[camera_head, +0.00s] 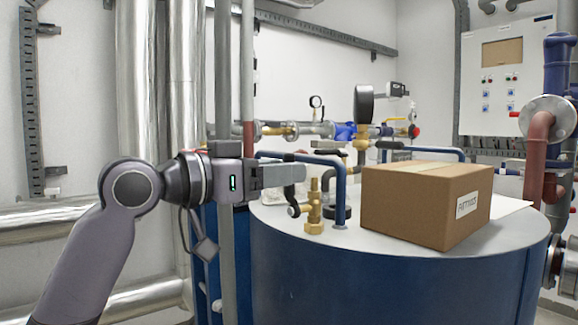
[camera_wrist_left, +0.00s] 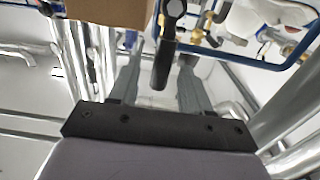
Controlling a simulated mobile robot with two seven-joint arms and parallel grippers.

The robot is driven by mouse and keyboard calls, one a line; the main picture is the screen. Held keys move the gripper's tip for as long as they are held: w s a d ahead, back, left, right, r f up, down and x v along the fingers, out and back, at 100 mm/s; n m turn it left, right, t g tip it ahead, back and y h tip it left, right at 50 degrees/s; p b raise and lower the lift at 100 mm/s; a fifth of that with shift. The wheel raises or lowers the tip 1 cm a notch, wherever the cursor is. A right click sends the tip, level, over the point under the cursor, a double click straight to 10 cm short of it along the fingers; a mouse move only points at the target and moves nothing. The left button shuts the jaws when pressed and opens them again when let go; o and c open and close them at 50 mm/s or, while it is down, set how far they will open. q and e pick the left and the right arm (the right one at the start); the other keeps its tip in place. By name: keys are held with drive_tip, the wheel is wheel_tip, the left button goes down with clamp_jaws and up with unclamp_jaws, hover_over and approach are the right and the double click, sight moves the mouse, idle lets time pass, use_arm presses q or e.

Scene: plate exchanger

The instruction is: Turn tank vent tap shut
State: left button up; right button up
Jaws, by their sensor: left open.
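The tank vent tap is a brass valve (camera_head: 314,212) standing on the tank top (camera_head: 400,242), left of a cardboard box. A black lever (camera_wrist_left: 163,65) shows in the left wrist view, running between my gripper fingers with its rounded hub at the top edge. My left gripper (camera_head: 292,173) reaches in from the left, level, just above and left of the brass valve. Its jaws are open, and it also shows in the left wrist view (camera_wrist_left: 160,75) with a finger on each side of the lever. I cannot tell whether either finger touches it. My right gripper is not in view.
The cardboard box (camera_head: 415,205) sits on the tank close right of the valve. Blue rails (camera_head: 340,190) rise around the tank top. A grey vertical post (camera_head: 225,100) stands beside my left wrist. Gauges and pipework (camera_head: 362,110) stand behind.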

use_arm(q)
drive_tip(key=shift+x, duration=1.2)
clamp_jaws()
drive_tip(key=shift+s+m, duration=0.1)
drive_tip(key=shift+m, duration=0.2)
drive_tip(key=s+d+f+m+p, duration=0.3)
drive_tip(key=s+f+m+p, duration=0.2)
drive_tip(key=m, duration=1.2)
drive_tip(key=shift+d+f+m+p, duration=0.35)
drive_tip(key=shift+f+p, duration=0.3)
drive_tip(key=shift+f, duration=0.15)
